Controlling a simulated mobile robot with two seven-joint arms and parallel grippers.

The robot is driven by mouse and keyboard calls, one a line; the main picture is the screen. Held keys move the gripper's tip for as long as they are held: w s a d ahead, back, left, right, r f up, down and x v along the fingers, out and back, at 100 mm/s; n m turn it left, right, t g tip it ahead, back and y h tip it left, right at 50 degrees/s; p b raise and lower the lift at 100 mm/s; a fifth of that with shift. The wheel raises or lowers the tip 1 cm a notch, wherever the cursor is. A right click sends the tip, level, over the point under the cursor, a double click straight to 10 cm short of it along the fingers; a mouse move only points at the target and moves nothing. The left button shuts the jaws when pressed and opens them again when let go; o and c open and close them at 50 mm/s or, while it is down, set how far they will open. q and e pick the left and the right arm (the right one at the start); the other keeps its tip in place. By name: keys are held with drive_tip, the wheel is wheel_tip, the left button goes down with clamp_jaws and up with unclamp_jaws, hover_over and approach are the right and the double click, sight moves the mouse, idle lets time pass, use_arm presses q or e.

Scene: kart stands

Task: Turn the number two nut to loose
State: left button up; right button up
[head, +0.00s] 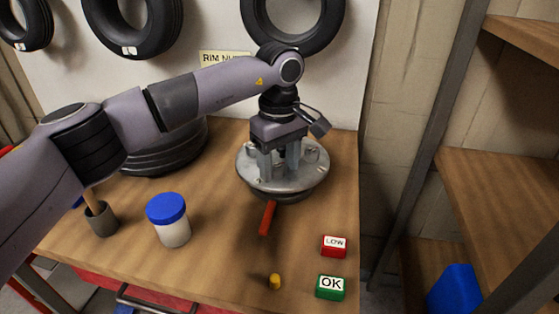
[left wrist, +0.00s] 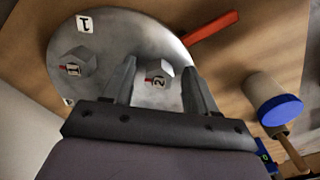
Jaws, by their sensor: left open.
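The round grey metal rim plate (head: 312,187) lies on the wooden bench, with hex nuts on its top. In the left wrist view, the nut beside the label 2 (left wrist: 160,70) shows between my fingers, with a small red mark by it. My left gripper (head: 279,172) points down over the plate with its fingers open; the wrist view also shows it (left wrist: 160,82). I cannot tell how far the fingertips are from the nut. Another nut (left wrist: 78,60) and a label 1 (left wrist: 84,23) are on the plate. My right gripper is not in view.
A red-handled tool (head: 268,218) lies in front of the plate. Tyres (head: 165,155) lie behind.

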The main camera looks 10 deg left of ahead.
use_arm(q)
drive_tip(key=c, duration=1.1)
drive_tip(key=shift+o, duration=0.2)
